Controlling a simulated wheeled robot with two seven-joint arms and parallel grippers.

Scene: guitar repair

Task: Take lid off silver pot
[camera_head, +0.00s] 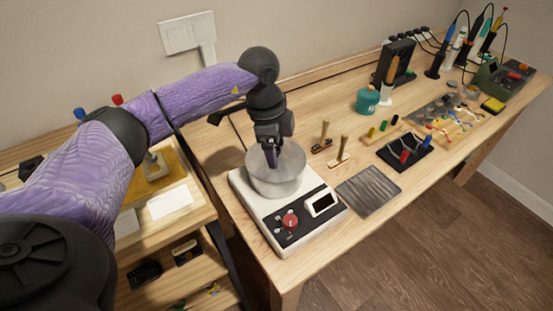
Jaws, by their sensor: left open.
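The silver pot (276,187) stands upright on a white hot-plate unit with a red knob, near the left end of the wooden workbench. Its grey top (292,160) looks like a lid, but I cannot clearly tell lid from rim. My left gripper (271,160) points down over the middle of the pot's top, with its dark fingers open. The fingers overlap the top in the picture, and whether they touch it is unclear. Any lid handle is hidden behind them. My right gripper is out of view.
The white hot-plate unit (262,223) carries the pot. A grey ridged mat (368,193) lies to its right, with small wooden-handled tools behind. A teal jar (367,100) and several wires and tools stand farther right. The bench's front edge has some bare wood.

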